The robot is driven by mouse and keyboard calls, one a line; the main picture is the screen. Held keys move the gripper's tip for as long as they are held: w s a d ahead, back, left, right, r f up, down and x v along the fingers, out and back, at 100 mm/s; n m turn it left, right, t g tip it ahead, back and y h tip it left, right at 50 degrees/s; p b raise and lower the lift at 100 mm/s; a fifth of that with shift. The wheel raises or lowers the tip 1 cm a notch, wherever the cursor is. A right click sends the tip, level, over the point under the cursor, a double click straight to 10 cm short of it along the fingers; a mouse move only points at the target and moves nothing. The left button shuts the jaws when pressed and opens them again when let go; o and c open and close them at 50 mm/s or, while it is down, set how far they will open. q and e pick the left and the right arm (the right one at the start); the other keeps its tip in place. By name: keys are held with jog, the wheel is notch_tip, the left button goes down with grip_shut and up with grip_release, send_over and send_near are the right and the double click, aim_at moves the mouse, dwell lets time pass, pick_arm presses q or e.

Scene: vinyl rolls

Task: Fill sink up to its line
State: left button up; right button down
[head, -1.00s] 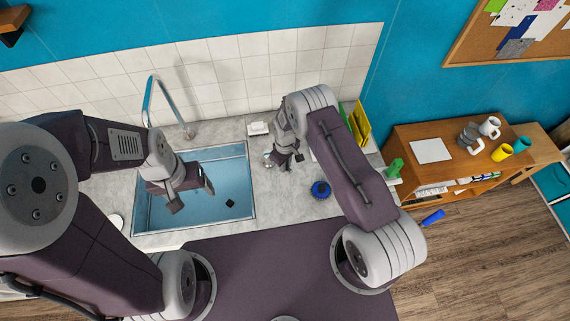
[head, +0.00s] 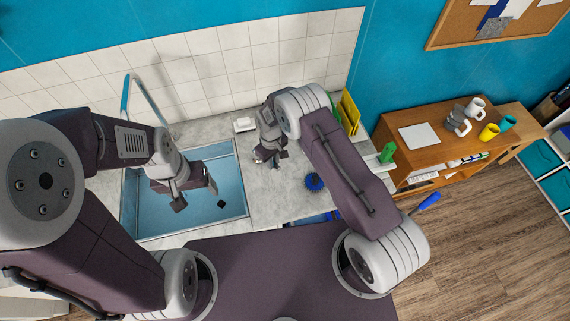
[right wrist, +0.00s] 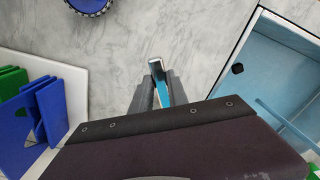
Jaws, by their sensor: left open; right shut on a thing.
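The sink (head: 237,190) is a blue-walled basin set in the grey counter, and part of it shows in the right wrist view (right wrist: 275,70). A small dark square (head: 221,204) shows in its basin. I cannot make out a fill line or a water level. A chrome tap (head: 126,95) rises behind the sink. My left gripper (head: 196,196) is open and empty over the basin. The lever's base is hidden.
A white block (head: 244,124) lies on the counter behind my right gripper. A round blue brush (head: 314,182) lies to its right. Yellow and green boards (head: 349,112) stand at the counter's right end. A wooden cabinet (head: 405,150) with mugs stands further right.

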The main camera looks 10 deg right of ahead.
jog(key=shift+s+a+f+m+b, duration=0.15)
jog(key=shift+a+m+b, duration=0.15)
jog(key=shift+a+m, duration=0.25)
jog(key=shift+s+a+m+b, duration=0.25)
jog(key=shift+a+m+b, duration=0.15)
jog(key=shift+m+b, duration=0.25)
jog(key=shift+s+a+r+m, duration=0.1)
jog(key=shift+a+r+m, duration=0.1)
jog(key=shift+r+m, duration=0.15)
jog(key=c, duration=1.3)
grip_release()
pick_arm(q)
notch_tip(320, 180, down, 3)
jog(key=shift+r, duration=0.2)
pick_arm(e)
jog(key=shift+f, duration=0.1)
pick_arm(q)
jog(key=shift+a, duration=0.1)
jog(key=shift+f+b, duration=1.5)
jog(key=shift+f, duration=0.1)
pick_arm(e)
jog(key=shift+r, duration=4.55)
